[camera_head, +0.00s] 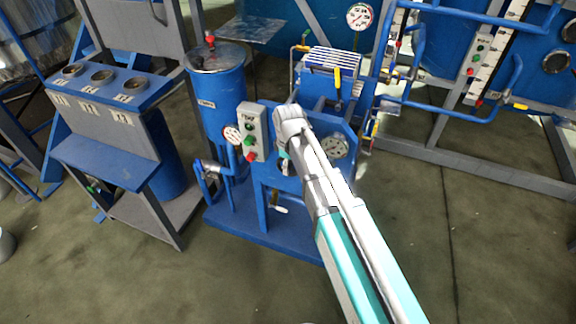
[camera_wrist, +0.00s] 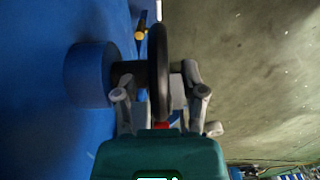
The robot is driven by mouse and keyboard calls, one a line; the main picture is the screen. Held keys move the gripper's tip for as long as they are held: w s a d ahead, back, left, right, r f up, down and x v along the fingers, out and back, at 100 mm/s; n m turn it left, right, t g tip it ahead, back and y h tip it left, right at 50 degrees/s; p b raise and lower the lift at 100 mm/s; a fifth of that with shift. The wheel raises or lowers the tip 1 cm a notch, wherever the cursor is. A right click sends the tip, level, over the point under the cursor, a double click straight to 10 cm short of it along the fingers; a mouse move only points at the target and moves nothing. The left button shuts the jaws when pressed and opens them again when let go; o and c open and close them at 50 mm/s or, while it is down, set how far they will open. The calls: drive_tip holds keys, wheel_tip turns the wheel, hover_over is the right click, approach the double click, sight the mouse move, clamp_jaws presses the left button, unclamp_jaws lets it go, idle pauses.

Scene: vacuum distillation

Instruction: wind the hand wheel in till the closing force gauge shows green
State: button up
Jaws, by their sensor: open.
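The hand wheel (camera_wrist: 158,72) shows edge-on in the wrist view as a dark upright disc on a short shaft. The shaft comes out of a round blue boss (camera_wrist: 86,75) on its left. My gripper (camera_wrist: 159,92) is open, with one finger on each side of the wheel's rim. Whether the fingers touch the rim cannot be told. In the head view my arm's end hides the wheel at the front of the blue machine. A round gauge (camera_head: 335,147) sits on the machine's front plate, right of my wrist; its reading is too small to make out.
A grey button box (camera_head: 252,132) and a small gauge (camera_head: 232,135) stand left of my wrist. A blue tank (camera_head: 217,95) rises behind them. A console (camera_head: 110,100) stands at left, and pipework (camera_head: 440,105) at right. The floor (camera_head: 470,245) at front right is clear.

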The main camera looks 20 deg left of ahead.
drive_tip(key=shift+c, duration=0.2)
clamp_jaws()
drive_tip(key=shift+s+d+f+y+b, duration=0.1)
drive_tip(key=shift+d+y+b, duration=0.1)
drive_tip(key=shift+y, duration=0.4)
drive_tip(key=shift+d+y+b, duration=0.1)
drive_tip(key=shift+y+b, duration=0.05)
drive_tip(key=shift+y, duration=0.45)
drive_tip(key=shift+y+b, duration=0.3)
drive_tip(key=shift+y, duration=0.3)
drive_tip(key=shift+a+y, duration=0.1)
drive_tip(key=shift+y, duration=0.4)
